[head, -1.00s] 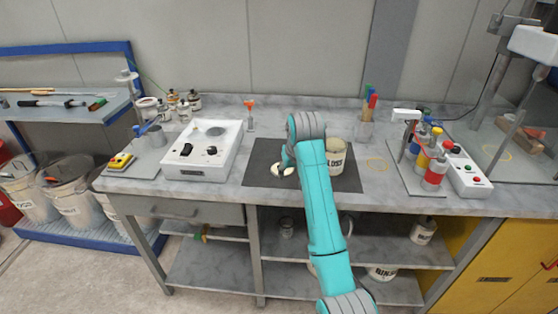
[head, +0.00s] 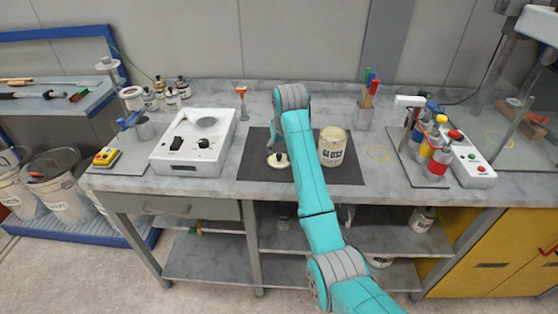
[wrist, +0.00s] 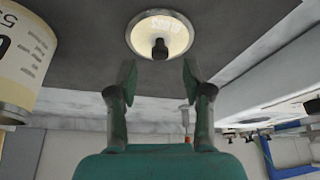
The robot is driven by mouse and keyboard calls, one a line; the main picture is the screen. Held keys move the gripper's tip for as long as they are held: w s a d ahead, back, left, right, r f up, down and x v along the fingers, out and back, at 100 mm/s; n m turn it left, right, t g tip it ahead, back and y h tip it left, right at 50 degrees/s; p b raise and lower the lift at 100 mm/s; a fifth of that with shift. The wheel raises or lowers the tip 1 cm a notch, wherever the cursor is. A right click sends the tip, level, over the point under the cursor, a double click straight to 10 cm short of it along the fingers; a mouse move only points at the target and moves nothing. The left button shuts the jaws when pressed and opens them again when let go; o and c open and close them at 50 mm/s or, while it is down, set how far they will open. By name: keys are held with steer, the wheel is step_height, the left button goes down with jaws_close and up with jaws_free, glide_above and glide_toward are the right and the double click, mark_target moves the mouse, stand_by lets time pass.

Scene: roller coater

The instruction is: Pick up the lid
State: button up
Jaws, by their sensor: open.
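The lid (head: 278,160) is a small cream disc with a dark knob, lying on the dark mat (head: 345,175) on the bench. In the wrist view the lid (wrist: 160,34) shows its cream face, metal rim and black knob. My gripper (wrist: 159,75) is open, its two fingers apart with the knob lined up between them but just beyond the tips. Nothing is between the fingers. In the head view my gripper is partly hidden by my arm. The gloss can (head: 332,147) stands open on the mat, right of the lid; it also shows in the wrist view (wrist: 25,60).
A cup of colored-handled tools (head: 366,112) is behind the can. A rack of colored bottles (head: 430,145) stands to the right. The bench between can and rack is clear.

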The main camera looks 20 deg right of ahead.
mark_target(279, 154)
steer(key=shift+x, duration=1.9)
steer(key=c, duration=0.9)
